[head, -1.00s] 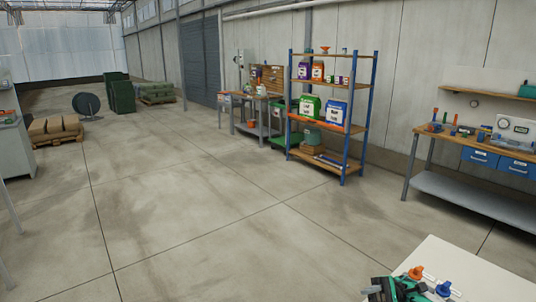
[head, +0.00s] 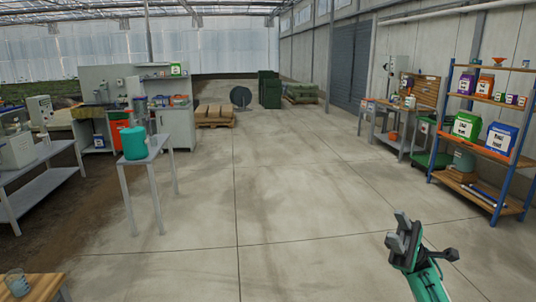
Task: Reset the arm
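My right gripper (head: 400,232) shows at the lower right of the head view, on the end of my green and dark grey arm. It is up over the bare concrete floor, clear of any bench or shelf. Nothing is seen in its grey fingers, but from this angle I cannot tell whether they are apart or together. My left gripper is not in view.
A small grey table (head: 160,150) with a teal container (head: 134,143) stands at left. A grey bench (head: 52,178) is at the far left, and a wooden top (head: 38,287) at bottom left. A blue-framed shelf (head: 447,118) stands at right. The middle floor is clear.

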